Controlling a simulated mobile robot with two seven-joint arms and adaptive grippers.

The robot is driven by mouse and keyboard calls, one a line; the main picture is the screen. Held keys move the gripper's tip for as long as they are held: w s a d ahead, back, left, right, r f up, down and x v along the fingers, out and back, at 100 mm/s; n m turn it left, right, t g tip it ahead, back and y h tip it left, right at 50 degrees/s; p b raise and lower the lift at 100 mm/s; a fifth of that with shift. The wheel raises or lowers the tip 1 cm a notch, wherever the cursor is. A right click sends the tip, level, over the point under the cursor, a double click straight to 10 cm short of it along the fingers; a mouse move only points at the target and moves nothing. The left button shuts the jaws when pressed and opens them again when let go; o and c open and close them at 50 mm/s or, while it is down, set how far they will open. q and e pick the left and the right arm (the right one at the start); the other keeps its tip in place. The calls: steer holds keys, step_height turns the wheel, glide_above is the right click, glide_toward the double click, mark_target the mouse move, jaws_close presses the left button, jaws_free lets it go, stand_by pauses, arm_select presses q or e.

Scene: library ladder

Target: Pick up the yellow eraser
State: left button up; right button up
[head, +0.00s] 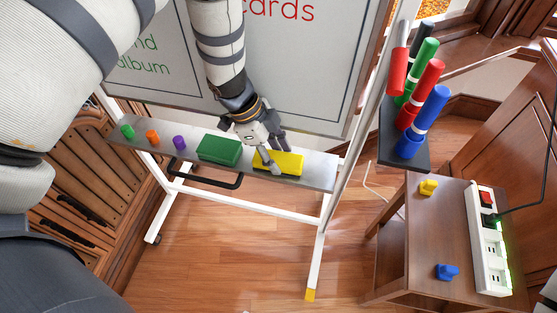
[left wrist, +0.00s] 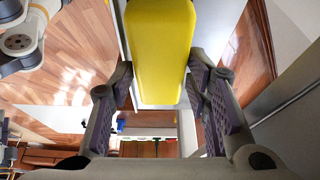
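The yellow eraser (head: 291,163) lies on the grey tray (head: 319,172) below the whiteboard, near the tray's right end. My left gripper (head: 277,156) reaches down over it, with one finger on the front side and one on the back side. In the left wrist view, the yellow eraser (left wrist: 160,50) fills the upper middle, between the spread fingers of my left gripper (left wrist: 160,80). The fingers stand apart, close along both sides of the eraser; firm contact is not clear. My right gripper is not in view.
On the tray, a green block (head: 219,150) sits left of the eraser, with small purple (head: 180,142), orange (head: 152,136) and green (head: 127,131) pieces further left. A marker rack (head: 405,155) and a wooden side table (head: 450,215) with a power strip (head: 488,240) stand right.

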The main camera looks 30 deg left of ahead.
arm_select(q)
steer(key=c, duration=0.6)
steer(key=shift+r, duration=0.15)
